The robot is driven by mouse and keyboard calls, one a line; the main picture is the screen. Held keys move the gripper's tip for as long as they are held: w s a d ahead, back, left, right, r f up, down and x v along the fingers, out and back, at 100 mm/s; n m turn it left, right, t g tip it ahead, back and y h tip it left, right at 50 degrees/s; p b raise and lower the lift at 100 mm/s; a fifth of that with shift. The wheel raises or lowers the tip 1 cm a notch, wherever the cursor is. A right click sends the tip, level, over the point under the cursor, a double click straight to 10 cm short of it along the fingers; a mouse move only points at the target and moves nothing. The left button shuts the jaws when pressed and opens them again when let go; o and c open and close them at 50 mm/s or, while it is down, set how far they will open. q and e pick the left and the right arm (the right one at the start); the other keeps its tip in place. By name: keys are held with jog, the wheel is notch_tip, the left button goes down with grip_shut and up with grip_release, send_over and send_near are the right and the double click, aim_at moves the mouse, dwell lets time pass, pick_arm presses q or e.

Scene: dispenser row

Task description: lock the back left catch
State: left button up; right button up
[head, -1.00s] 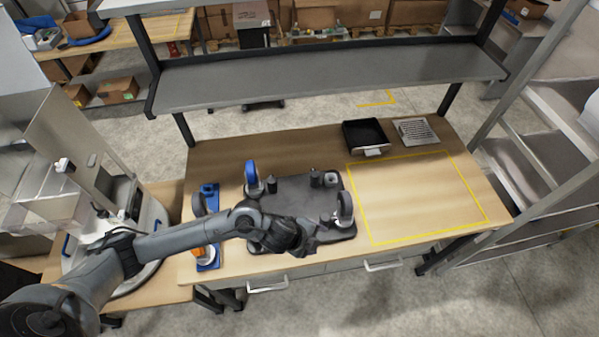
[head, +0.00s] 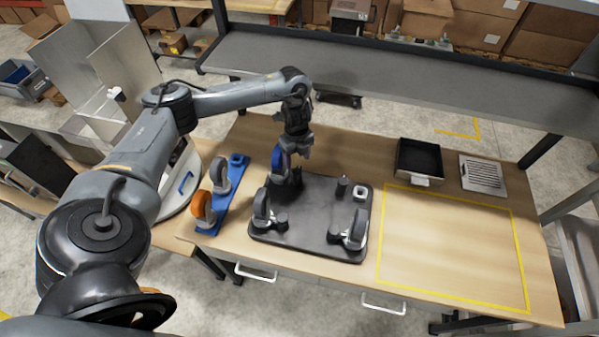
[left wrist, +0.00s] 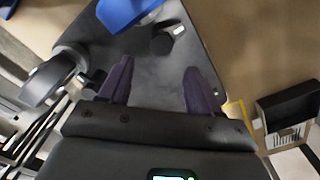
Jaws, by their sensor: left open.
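A dark base plate (head: 318,212) lies on the wooden table. At its back left corner stands a caster with a blue wheel (head: 278,165); the blue part also shows at the top of the left wrist view (left wrist: 125,10). Beside it is the black back left catch (left wrist: 163,43), with a small pale mark near it; in the head view it is mostly hidden by my gripper. I cannot tell the catch's lock state.
Grey-wheeled casters stand at the plate's front left (head: 261,207) and front right (head: 357,230). A black post (head: 342,186) and a light square fitting (head: 361,192) are at back right. A blue rack (head: 226,200) holds grey and orange wheels. The yellow-outlined area (head: 450,245) is clear.

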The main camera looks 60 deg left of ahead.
aim_at(298, 173)
pick_arm(q)
notch_tip(298, 173, down, 5)
jog(key=shift+d+r+b, duration=0.1)
jog(key=shift+b, duration=0.55)
jog(key=shift+f, duration=1.35)
jog(key=c, duration=1)
jog(key=shift+c, duration=0.2)
jog(key=shift+r+p, duration=0.1)
jog(key=shift+p, duration=0.2)
